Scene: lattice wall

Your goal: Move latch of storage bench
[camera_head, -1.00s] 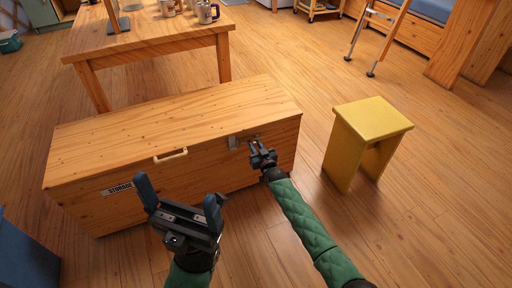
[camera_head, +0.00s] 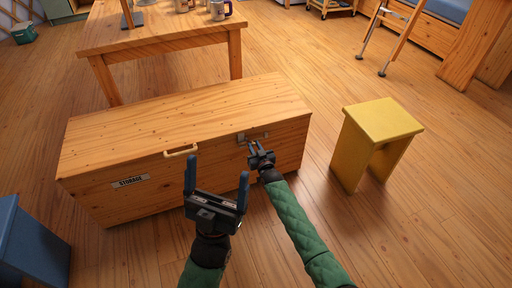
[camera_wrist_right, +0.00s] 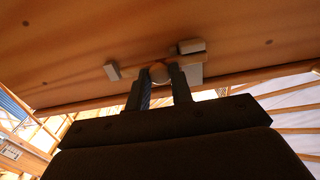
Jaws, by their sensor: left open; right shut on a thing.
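The wooden storage bench (camera_head: 190,125) has its lid down, with a pale handle (camera_head: 181,151) and a STORAGE label on its front. The latch (camera_head: 241,138) is on the front near the right end, below the lid edge. My right gripper (camera_head: 254,146) is at the latch. In the right wrist view, its fingers (camera_wrist_right: 161,85) are shut on the round latch knob (camera_wrist_right: 158,73), between a small block at left and a larger bracket (camera_wrist_right: 191,48) at right. The fingers hide part of it. My left gripper (camera_head: 217,172) is open and empty in front of the bench.
A yellow stool (camera_head: 383,120) stands to the right of the bench. A wooden table (camera_head: 160,38) with mugs stands behind it. A blue object (camera_head: 30,245) is at the lower left. The floor between bench and stool is clear.

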